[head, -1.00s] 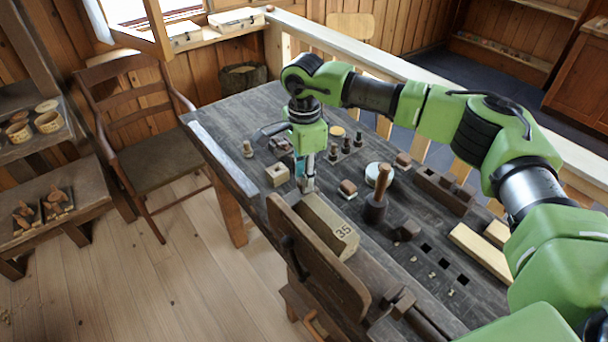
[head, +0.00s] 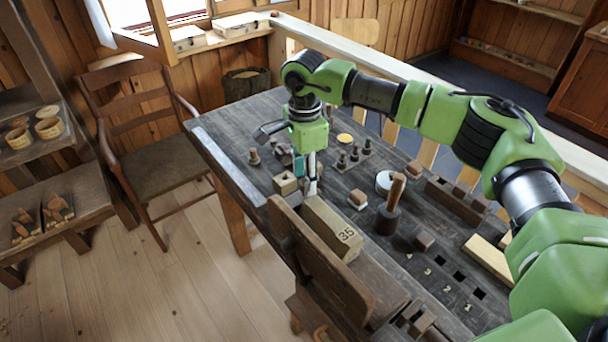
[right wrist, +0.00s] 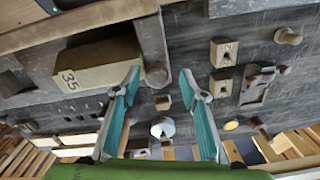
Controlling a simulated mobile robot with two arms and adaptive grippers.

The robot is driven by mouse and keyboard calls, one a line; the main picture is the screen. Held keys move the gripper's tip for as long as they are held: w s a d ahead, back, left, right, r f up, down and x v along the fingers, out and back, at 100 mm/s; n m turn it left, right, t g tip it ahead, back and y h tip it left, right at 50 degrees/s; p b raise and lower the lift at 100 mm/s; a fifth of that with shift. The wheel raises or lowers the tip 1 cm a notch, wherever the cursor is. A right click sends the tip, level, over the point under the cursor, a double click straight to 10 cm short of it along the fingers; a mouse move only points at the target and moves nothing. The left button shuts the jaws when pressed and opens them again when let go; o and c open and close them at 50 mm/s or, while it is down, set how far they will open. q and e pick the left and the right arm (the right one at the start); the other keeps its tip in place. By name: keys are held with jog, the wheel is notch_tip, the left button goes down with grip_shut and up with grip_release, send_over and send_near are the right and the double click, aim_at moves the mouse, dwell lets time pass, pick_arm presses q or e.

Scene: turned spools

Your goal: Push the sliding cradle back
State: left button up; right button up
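My right gripper (head: 311,191) points down over the bench, beside the far end of the long block marked 35 (head: 331,228). In the right wrist view it is open (right wrist: 160,74), its teal-padded fingers apart with nothing between them. The block 35 (right wrist: 98,66) lies left of the fingers there. A small fixture with a light base and dark wooden piece (right wrist: 257,88) lies to the right and may be the sliding cradle; I cannot tell for sure. In the head view the gripper partly hides that area. My left gripper is out of view.
Small holed blocks (right wrist: 223,52) lie near the gripper. A mallet (head: 391,210) stands on the bench, with a white round container (head: 384,183) behind it. An upright board (head: 315,262) edges the near side. A chair (head: 155,170) stands left of the bench.

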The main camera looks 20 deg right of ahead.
notch_tip(320, 180, up, 12)
jog(key=shift+w, duration=0.15)
jog(key=shift+a+f, duration=0.1)
dwell(0.4)
